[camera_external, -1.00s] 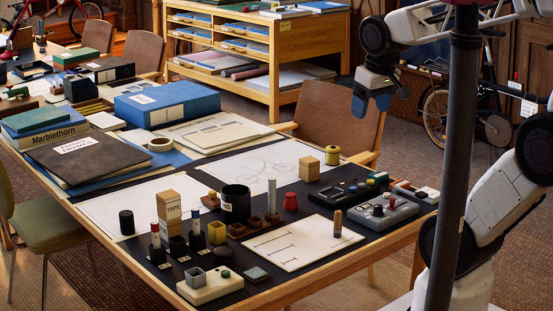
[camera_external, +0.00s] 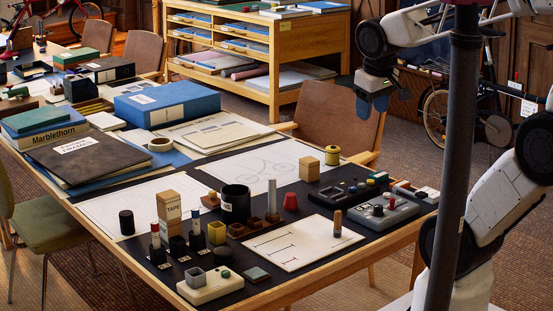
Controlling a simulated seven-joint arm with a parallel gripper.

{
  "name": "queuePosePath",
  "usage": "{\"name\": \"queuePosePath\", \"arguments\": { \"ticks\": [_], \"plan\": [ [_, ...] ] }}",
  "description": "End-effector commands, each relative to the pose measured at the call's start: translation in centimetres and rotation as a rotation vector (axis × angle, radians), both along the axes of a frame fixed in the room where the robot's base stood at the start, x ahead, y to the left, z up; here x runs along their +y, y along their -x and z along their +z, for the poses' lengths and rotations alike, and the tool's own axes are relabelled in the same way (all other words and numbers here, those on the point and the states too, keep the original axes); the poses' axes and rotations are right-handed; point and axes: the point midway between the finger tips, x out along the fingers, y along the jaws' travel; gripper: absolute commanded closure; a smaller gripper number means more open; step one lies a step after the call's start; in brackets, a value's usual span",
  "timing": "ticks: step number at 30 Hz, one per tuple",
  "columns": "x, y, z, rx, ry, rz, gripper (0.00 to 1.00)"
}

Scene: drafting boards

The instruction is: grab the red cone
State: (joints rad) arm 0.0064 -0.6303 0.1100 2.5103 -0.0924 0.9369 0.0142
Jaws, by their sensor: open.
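The red cone (camera_external: 290,201) stands upright on the dark table mat, right of the white cylinder and behind the white drawing sheet. It looks like a small red cone with a flat top. My gripper (camera_external: 372,104) hangs high above and to the right of the cone, over the far side of the table near the brown chair. It points down, with blue fingers, and is open and empty. It is well apart from the cone. Nothing hides the cone in this view.
A white cylinder (camera_external: 271,197) stands close left of the cone. A dark pole (camera_external: 455,160) crosses the view in front of my arm.

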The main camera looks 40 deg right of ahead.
Motion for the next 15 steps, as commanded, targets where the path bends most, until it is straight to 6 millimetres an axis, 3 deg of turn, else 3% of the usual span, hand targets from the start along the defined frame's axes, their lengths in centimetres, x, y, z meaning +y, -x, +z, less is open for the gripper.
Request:
{"name": "queuePosePath", "arguments": {
  "ticks": [8, 15],
  "plan": [
    [-3.5, -2.7, -2.4, 0.067, 0.245, 0.140, 0.48],
    [-6.8, -6.3, -4.6, 0.134, 0.497, 0.320, 0.48]
  ]
}}
